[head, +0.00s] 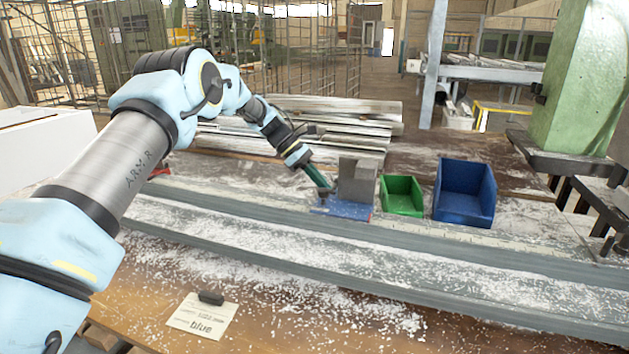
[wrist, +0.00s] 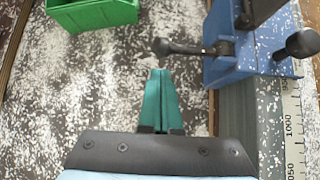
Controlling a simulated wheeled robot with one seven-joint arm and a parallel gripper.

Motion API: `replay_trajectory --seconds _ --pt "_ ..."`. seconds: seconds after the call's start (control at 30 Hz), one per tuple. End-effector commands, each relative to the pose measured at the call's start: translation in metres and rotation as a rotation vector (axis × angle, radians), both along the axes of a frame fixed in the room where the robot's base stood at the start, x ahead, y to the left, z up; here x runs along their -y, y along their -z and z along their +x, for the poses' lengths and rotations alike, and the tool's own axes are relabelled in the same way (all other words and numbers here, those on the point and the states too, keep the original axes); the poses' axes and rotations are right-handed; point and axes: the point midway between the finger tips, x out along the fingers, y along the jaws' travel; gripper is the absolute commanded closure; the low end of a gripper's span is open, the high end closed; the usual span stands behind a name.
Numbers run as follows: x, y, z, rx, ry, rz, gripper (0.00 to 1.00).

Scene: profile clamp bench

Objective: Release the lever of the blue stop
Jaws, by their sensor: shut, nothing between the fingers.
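The blue stop (head: 345,209) sits on the long grey rail, at the foot of a grey block. In the wrist view the blue stop (wrist: 232,66) is at the upper right, beside a scale. A black lever (wrist: 192,48) reaches left from it and ends in a rounded knob. A second black knob (wrist: 302,43) sticks out on its right side. My gripper (head: 325,189) is at the stop's left end. In the wrist view my gripper (wrist: 160,72) is shut and empty, its teal fingertips just below the lever's knob in the picture. I cannot tell whether they touch.
The grey block (head: 358,180) stands right behind the stop. A green bin (head: 402,197) and a blue bin (head: 464,193) stand to its right. A card reading "blue" (head: 201,316) lies on the bench front. Metal profiles (head: 340,107) lie behind. Pale shavings cover the bench.

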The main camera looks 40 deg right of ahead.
Motion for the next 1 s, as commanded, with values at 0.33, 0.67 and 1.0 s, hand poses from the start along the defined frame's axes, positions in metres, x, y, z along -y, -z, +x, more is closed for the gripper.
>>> replay_trajectory --seconds 0.33,0.67,1.0 --pt "0.003 -0.011 -0.006 -0.002 0.0 0.002 1.0" --pt "0.003 -0.012 -0.006 0.004 -0.002 -0.007 1.0" --pt "0.003 -0.016 -0.006 0.037 0.0 -0.059 1.0"
